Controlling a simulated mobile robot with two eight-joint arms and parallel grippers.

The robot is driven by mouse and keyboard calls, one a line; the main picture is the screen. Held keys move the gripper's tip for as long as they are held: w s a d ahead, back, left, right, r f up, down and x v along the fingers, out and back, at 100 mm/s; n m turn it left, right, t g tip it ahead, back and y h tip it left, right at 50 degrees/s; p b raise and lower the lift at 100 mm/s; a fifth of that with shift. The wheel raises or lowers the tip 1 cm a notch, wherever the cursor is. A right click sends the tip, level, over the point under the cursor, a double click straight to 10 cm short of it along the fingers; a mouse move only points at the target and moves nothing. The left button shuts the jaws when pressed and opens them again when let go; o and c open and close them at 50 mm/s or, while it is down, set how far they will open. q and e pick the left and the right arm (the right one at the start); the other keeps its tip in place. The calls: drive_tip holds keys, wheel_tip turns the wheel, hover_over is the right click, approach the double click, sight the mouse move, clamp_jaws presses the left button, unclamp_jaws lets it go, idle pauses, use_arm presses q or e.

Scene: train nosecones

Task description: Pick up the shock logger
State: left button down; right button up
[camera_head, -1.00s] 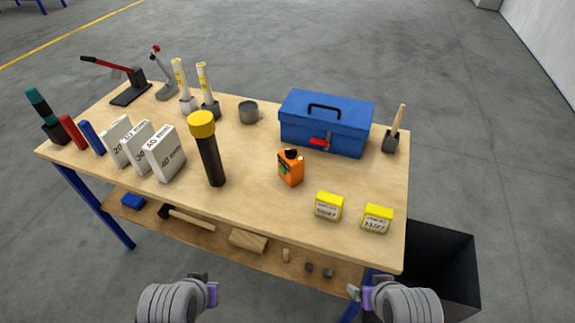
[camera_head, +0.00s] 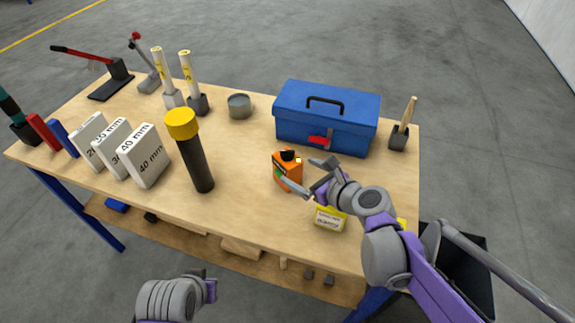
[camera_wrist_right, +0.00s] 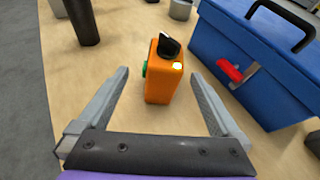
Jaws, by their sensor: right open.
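The shock logger appears to be the upright orange box (camera_head: 287,172) with a black knob on top, on the bench in front of the blue toolbox. In the right wrist view the orange box (camera_wrist_right: 163,82) shows a green button on its left side and a lit yellow spot near the top. My right gripper (camera_head: 308,177) is open just to the right of the box. In its wrist view the fingers (camera_wrist_right: 158,75) point toward the box, one on each side, with gaps and no visible contact. My left gripper (camera_head: 209,285) is low at the front, its jaws unclear.
The blue toolbox (camera_head: 325,118) stands close behind the orange box. A yellow labelled box (camera_head: 330,219) lies under my right arm; another is mostly hidden. A black torch with yellow cap (camera_head: 194,155) stands left. Bench between torch and orange box is clear.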

sight(292, 166)
drive_tip(key=shift+w+a+m, duration=0.15)
drive_tip(key=shift+w+m, duration=0.15)
drive_tip(key=shift+m, duration=0.1)
drive_tip(key=shift+w+a+f, duration=0.1)
drive_tip(key=shift+w+a, duration=0.15)
drive_tip(key=shift+w, duration=0.05)
drive_tip(key=x, duration=0.3)
drive_tip(key=shift+w+a+f, duration=0.1)
drive_tip(key=shift+w+a, duration=0.1)
drive_tip(key=shift+w, duration=0.05)
drive_tip(key=shift+w+d+x, duration=0.1)
drive_tip(key=shift+d+x, duration=0.05)
drive_tip(key=shift+x, duration=1.35)
drive_tip(key=shift+w+d+x, duration=0.15)
drive_tip(key=shift+x, duration=1.4)
drive_tip(key=shift+s, duration=0.1)
drive_tip(key=shift+c, duration=0.2)
clamp_jaws()
